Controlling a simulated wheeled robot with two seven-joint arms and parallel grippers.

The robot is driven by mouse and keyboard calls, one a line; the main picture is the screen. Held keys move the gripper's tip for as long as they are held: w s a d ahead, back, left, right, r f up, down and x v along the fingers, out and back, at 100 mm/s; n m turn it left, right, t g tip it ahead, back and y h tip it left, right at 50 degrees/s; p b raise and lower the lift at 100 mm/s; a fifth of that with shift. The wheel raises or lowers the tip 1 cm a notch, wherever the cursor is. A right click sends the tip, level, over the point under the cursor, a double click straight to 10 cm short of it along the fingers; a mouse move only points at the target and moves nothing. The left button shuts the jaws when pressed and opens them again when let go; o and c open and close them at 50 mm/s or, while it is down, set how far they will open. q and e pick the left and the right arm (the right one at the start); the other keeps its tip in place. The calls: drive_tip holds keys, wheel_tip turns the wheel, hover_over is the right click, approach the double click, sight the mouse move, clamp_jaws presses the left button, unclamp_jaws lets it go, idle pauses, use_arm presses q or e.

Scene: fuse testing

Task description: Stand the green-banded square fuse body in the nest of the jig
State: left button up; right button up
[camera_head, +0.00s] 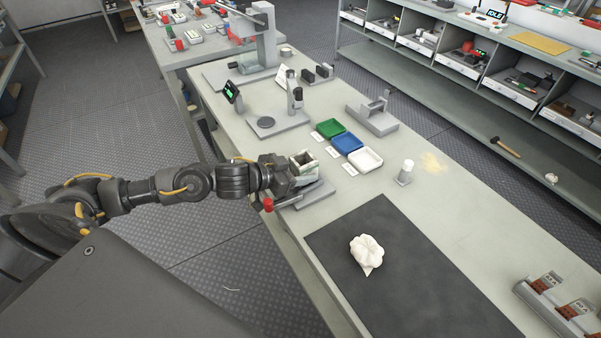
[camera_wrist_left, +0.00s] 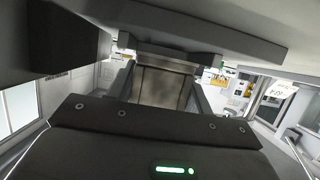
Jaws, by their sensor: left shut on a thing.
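The green-banded square fuse body (camera_head: 305,163) is a pale, box-like piece with a dark top. My left gripper (camera_head: 290,174) is shut on it, coming in from the left at the table's near edge. In the left wrist view, a brownish-grey face (camera_wrist_left: 160,88) shows between the fingers, probably the fuse body. The jig (camera_head: 314,195) is a grey base with a red-knobbed lever, directly below the gripper. The nest is hidden by the gripper and body; I cannot tell whether the body touches it. My right gripper is not in view.
Green (camera_head: 330,128), blue (camera_head: 347,143) and white (camera_head: 366,159) trays stand to the right of the jig. A small post (camera_head: 405,173) stands beyond. A dark mat (camera_head: 405,285) with a crumpled white cloth (camera_head: 367,252) lies nearer. Test stands occupy the table behind.

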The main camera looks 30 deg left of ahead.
use_arm(q)
drive_tip(key=o, duration=0.8)
drive_tip(key=shift+s+f, duration=0.2)
drive_tip(key=shift+f, duration=0.3)
drive_tip(key=o, duration=0.4)
drive_tip(key=shift+a, duration=0.1)
drive_tip(key=shift+o, duration=0.2)
drive_tip(key=shift+w+r, duration=0.1)
drive_tip(key=shift+w, duration=0.05)
drive_tip(key=b+v, duration=0.1)
drive_tip(key=v, duration=1.1)
drive_tip(key=shift+r+b, duration=0.15)
drive_tip(key=shift+b, duration=0.15)
